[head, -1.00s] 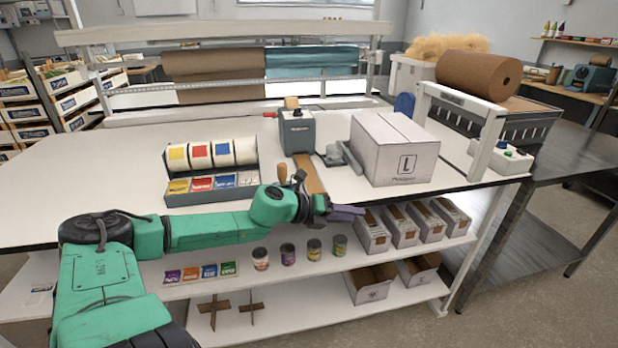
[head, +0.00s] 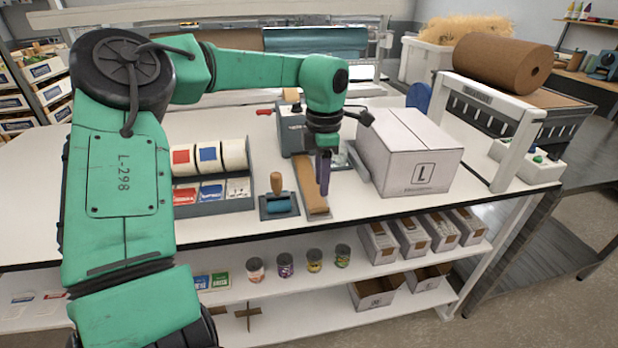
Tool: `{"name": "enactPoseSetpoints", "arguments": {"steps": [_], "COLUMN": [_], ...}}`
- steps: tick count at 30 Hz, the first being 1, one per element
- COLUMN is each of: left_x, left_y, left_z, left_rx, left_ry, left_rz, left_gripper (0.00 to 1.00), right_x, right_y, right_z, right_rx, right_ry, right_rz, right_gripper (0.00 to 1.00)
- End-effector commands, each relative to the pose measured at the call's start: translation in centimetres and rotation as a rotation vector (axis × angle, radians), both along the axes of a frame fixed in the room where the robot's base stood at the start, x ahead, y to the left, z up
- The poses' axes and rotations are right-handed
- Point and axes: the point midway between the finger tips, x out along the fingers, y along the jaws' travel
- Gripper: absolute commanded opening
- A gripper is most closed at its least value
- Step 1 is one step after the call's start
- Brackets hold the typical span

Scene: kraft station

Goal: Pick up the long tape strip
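The long tape strip (head: 307,184) is a brown band lying on the white bench, running from the grey tape dispenser (head: 291,135) toward the front edge. My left gripper (head: 323,190) points straight down with its purple fingers over the right side of the strip's front half. The fingers overlap part of the strip in this view. I cannot tell whether they touch it, and the finger gap does not show from this side. My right gripper is not in view.
A white closed carton (head: 408,155) marked L stands to the right of the strip. A wooden-handled stamp (head: 277,187) on a dark pad stands close to its left. A rack of label rolls (head: 215,185) is further left. The bench's front edge is close.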

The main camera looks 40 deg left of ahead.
Motion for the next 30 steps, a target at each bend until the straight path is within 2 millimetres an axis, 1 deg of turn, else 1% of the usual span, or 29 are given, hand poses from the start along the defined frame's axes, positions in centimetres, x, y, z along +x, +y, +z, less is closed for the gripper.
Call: {"name": "enactPoseSetpoints", "arguments": {"steps": [1, 2, 5, 7, 9, 12, 15, 19, 20, 21, 22, 23, 30], "left_x": [-0.1, 0.0, 0.0, -0.1, -0.2, -0.1, 0.0, 0.0, 0.0, 0.0, 0.0, 0.0, 0.0], "left_y": [0.0, 0.0, 0.0, -0.1, -0.2, -0.2, -0.2, -0.2, -0.2, -0.2, -0.2, -0.2, -0.2], "left_z": [-0.8, -1.3, -2.4, -3.4, -4.7, -6.7, -7.4, -7.5, -7.5, -7.5, -7.4, -7.4, -7.4], "left_rx": [-0.001, -0.001, -0.001, -0.002, -0.001, -0.001, -0.001, -0.001, -0.001, -0.001, -0.001, -0.001, -0.001], "left_ry": [0.004, 0.004, 0.003, 0.005, 0.007, 0.003, 0.0, -0.002, -0.002, -0.002, -0.002, -0.002, -0.002], "left_rz": [0.0, 0.001, 0.001, 0.001, 0.001, 0.002, 0.002, 0.003, 0.003, 0.003, 0.003, 0.003, 0.003], "left_gripper": [0.39, 0.39, 0.39, 0.39, 0.39, 0.39, 0.39, 0.39, 0.35, 0.2, 0.08, 0.0, 0.0], "right_x": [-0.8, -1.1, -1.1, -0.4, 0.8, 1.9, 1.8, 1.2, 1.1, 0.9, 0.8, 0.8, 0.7], "right_y": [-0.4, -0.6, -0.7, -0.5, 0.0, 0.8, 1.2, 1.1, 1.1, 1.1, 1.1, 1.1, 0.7], "right_z": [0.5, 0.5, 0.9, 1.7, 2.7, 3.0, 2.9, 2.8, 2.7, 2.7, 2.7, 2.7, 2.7], "right_rx": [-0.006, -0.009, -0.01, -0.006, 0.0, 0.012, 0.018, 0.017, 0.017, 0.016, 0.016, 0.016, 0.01], "right_ry": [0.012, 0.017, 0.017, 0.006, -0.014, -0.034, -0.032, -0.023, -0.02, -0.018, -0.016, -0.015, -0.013], "right_rz": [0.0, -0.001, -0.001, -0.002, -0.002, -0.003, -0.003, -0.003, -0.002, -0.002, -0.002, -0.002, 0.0], "right_gripper": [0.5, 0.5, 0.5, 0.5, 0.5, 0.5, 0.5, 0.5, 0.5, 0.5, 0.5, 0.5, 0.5]}}
